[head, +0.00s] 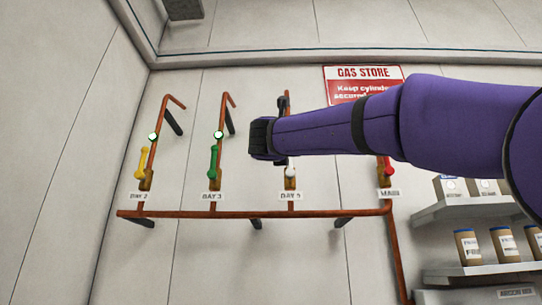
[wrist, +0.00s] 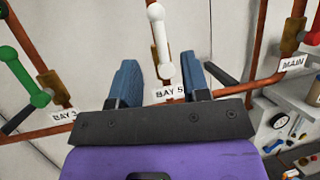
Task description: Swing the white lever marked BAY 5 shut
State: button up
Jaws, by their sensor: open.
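The white lever (wrist: 160,42) lies lengthwise along its upright copper pipe in the wrist view, its round pivot end low and its knob at the top. The label BAY 5 (wrist: 171,94) is just below it. In the head view my forearm hides most of this lever, and only its white lower end (head: 290,172) shows. My gripper (wrist: 160,75) is open and empty, with one blue finger on each side of the lever's lower end in the picture. I cannot tell how far the fingertips are from the lever. In the head view my gripper (head: 262,138) is in front of the pipe.
A green lever (head: 213,162) and a yellow lever (head: 142,163) are on pipes to the left. A red lever (head: 388,166) marked MAIN is to the right. A copper pipe (head: 240,214) runs below. Shelves with jars (head: 468,247) are at right.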

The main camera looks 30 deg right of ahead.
jog(key=x, duration=1.1)
jog(key=shift+a+r, duration=0.2)
jog(key=shift+r, duration=0.05)
grip_shut()
